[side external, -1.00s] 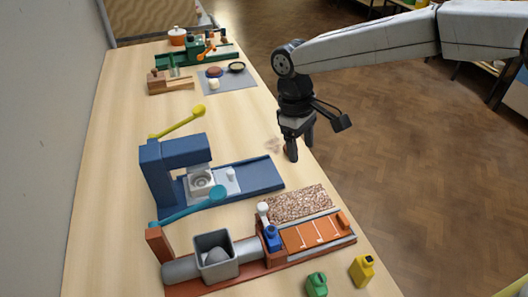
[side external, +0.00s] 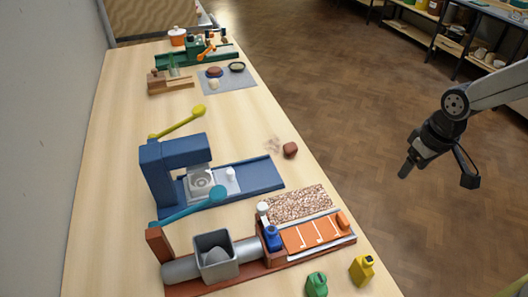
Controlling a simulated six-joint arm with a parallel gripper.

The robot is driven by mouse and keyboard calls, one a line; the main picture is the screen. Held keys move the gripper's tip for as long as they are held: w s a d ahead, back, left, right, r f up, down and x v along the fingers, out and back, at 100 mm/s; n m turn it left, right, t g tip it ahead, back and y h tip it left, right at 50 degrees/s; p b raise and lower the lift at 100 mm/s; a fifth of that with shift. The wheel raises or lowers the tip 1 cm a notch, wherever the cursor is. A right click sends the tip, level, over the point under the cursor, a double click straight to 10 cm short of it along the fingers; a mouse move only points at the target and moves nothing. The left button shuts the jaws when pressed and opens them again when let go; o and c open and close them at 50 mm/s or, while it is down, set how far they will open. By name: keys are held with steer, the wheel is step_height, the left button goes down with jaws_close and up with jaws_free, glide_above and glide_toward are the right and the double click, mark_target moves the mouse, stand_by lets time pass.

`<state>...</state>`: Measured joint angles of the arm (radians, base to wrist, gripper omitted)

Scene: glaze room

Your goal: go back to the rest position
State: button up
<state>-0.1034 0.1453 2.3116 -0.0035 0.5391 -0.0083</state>
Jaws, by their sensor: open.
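My gripper (side external: 408,168) hangs at the right in the side external view, out past the table's right edge and over the wooden floor. It is open, and nothing shows between its fingers. A small reddish-brown lump (side external: 290,150) lies on the table (side external: 120,110) near its right edge, apart from the gripper, with a faint brownish smudge beside it.
A blue press (side external: 172,165) with yellow and teal levers stands mid-table. In front are a grey hopper (side external: 216,256), an orange board (side external: 312,233), and green (side external: 316,284) and yellow (side external: 362,269) bottles. Shelves (side external: 470,40) stand at the back right. The floor around my gripper is clear.

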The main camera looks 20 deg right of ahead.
steer(key=s+d+f+m+t, duration=0.1)
steer(key=s+d, duration=0.2)
steer(key=s, duration=0.2)
steer(key=shift+s+d+f, duration=0.15)
steer(key=shift+s+d, duration=0.1)
steer(key=shift+s, duration=0.05)
